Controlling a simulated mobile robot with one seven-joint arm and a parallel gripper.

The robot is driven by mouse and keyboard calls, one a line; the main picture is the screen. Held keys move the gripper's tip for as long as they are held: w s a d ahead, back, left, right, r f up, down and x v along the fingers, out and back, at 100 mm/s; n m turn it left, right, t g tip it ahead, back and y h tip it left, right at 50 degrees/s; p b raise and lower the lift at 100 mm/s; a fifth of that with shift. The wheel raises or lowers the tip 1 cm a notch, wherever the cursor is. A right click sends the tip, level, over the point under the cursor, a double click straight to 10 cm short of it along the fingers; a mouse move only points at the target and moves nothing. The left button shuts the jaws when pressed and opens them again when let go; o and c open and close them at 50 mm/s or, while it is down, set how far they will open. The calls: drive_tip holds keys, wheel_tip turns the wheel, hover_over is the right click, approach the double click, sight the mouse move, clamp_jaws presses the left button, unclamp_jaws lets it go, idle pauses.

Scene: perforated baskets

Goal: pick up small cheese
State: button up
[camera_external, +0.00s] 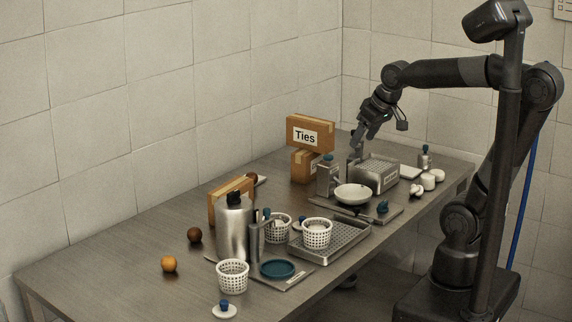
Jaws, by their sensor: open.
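My gripper (357,153) is open and points down above the back right part of the table, close over a metal perforated box (377,178). Nothing shows between its fingers. I cannot surely pick out the small cheese. Small pale pieces lie at the right of the metal box: a short white cylinder (428,181), a rounded white piece (438,175) and a small white lump (416,191). Any of these may be the cheese, and all are to the right of my gripper and apart from it. The space behind the metal box is partly hidden.
The table (110,262) is bare at front left. A white bowl (353,194) stands before the metal box. Boxes marked "Ties" (311,135) are stacked behind. White perforated baskets (232,277), a tall metal canister (235,228) and a perforated tray (340,240) crowd the middle.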

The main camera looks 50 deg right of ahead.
drive_tip(key=w, duration=1)
drive_tip(key=m+y, duration=0.1)
drive_tip(key=m, duration=0.2)
hover_over(254, 173)
drive_tip(key=s+d, duration=0.1)
drive_tip(key=s, duration=0.3)
wheel_tip(254, 173, down, 15)
drive_tip(key=x, duration=0.4)
drive_tip(key=shift+w+f, duration=0.2)
drive_tip(key=shift+f, duration=0.15)
drive_tip(key=shift+s+a+x, duration=0.1)
drive_tip(key=shift+s+x, duration=0.1)
drive_tip(key=shift+x, duration=1.1)
drive_tip(key=shift+s+a+x, duration=0.1)
drive_tip(key=shift+s+x, duration=0.1)
drive_tip(key=shift+x, duration=1.15)
drive_tip(key=shift+f, duration=0.15)
drive_tip(key=shift+c, duration=0.3)
drive_tip(key=c, duration=1.1)
